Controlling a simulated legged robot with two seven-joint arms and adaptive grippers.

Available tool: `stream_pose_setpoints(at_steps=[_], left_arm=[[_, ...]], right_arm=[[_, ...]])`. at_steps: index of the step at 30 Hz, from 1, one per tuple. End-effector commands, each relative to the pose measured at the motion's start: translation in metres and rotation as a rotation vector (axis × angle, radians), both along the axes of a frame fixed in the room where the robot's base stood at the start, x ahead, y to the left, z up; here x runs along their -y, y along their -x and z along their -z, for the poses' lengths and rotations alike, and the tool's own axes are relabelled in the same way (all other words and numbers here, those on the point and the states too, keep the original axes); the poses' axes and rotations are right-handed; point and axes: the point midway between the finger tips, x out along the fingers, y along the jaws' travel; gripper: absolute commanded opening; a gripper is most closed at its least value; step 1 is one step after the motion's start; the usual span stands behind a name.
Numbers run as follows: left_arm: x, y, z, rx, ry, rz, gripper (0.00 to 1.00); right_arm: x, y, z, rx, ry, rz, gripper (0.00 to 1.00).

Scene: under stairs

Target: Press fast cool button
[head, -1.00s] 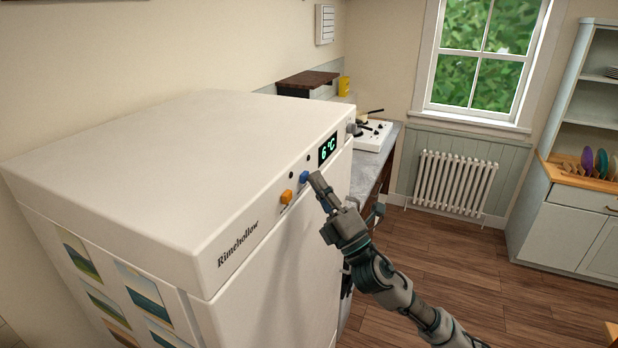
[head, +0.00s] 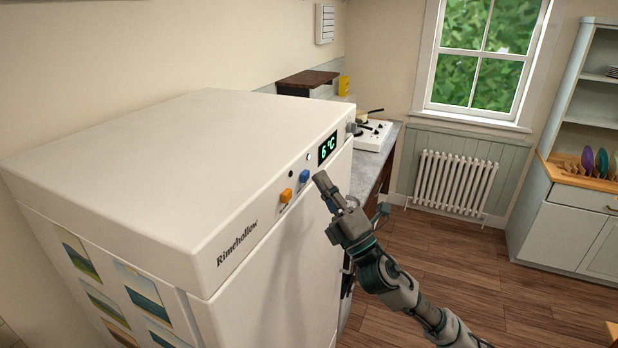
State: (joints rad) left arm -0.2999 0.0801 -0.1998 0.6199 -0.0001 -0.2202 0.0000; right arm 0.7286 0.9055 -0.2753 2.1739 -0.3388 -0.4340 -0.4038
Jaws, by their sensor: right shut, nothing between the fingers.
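A white fridge (head: 160,150) marked "Rimehollow" fills the left and middle of the head view. Its upper front edge carries a blue button (head: 305,176), an orange button (head: 286,196) and a display (head: 327,147) reading 6 °C. The button labels are too small to read. A small indicator light (head: 308,157) above the blue button is lit white; the one above the orange button (head: 291,174) is dark. My right gripper (head: 320,179) is shut and empty, its tip just right of the blue button and apart from it. My left gripper is out of view.
A counter with a white stove (head: 372,135) and a pan stands behind the fridge. A radiator (head: 455,180) is under the window, and a dresser (head: 575,205) is at the right. The wooden floor between is clear.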

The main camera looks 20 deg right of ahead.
Motion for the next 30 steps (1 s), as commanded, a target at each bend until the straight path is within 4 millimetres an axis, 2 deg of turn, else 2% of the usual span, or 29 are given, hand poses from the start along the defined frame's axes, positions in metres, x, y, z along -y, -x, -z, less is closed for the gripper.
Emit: stream_pose_setpoints(at_steps=[18,30], left_arm=[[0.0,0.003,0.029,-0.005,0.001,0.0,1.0],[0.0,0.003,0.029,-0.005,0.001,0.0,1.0]], right_arm=[[0.037,0.043,0.003,-0.001,0.002,0.001,0.0],[0.038,0.046,0.0,0.0,0.0,0.0,0.0]])
